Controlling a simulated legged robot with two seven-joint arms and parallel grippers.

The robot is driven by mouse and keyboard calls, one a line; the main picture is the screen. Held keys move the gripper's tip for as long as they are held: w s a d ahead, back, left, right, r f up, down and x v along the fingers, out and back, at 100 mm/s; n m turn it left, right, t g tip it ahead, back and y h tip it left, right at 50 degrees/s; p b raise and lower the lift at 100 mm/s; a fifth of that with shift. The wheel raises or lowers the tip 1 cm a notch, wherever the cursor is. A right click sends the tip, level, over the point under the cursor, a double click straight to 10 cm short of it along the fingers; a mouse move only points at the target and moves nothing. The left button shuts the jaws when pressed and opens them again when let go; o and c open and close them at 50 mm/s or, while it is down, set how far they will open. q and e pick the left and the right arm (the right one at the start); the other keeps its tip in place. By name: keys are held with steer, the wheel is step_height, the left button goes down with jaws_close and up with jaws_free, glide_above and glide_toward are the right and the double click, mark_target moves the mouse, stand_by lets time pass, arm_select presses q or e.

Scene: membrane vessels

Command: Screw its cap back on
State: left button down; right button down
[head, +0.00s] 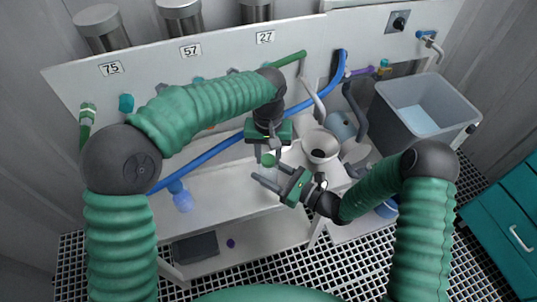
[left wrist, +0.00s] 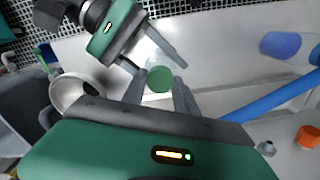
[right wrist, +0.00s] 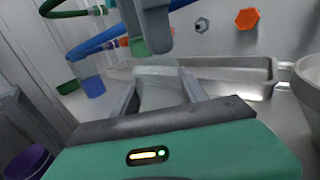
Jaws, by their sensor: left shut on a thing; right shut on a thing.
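The small round green cap (head: 268,159) is between the fingers of my left gripper (head: 268,150), which points down. The cap also shows in the left wrist view (left wrist: 160,79) and, partly hidden by a finger, in the right wrist view (right wrist: 138,47). My right gripper (head: 274,175) comes in from the lower right, shut on a clear, pale vessel (right wrist: 160,84). The vessel's top lies just below the cap in the right wrist view. I cannot tell whether cap and vessel touch.
A white funnel-like bowl (head: 320,146) stands close right of both grippers. A blue hose (head: 215,150) runs behind them along the panel. A grey water tub (head: 420,112) is at the right. The white shelf left of the grippers is mostly clear, with a blue bottle (head: 182,198).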

arm_select(q)
steer(key=m, duration=0.5)
steer(key=shift+m, duration=0.3)
steer(key=c, duration=0.9)
jaws_free()
step_height(320, 180, up, 12)
steer(key=shift+f, duration=0.1)
steer(key=shift+w, duration=0.1)
arm_select(e)
steer(key=c, duration=0.5)
jaws_free()
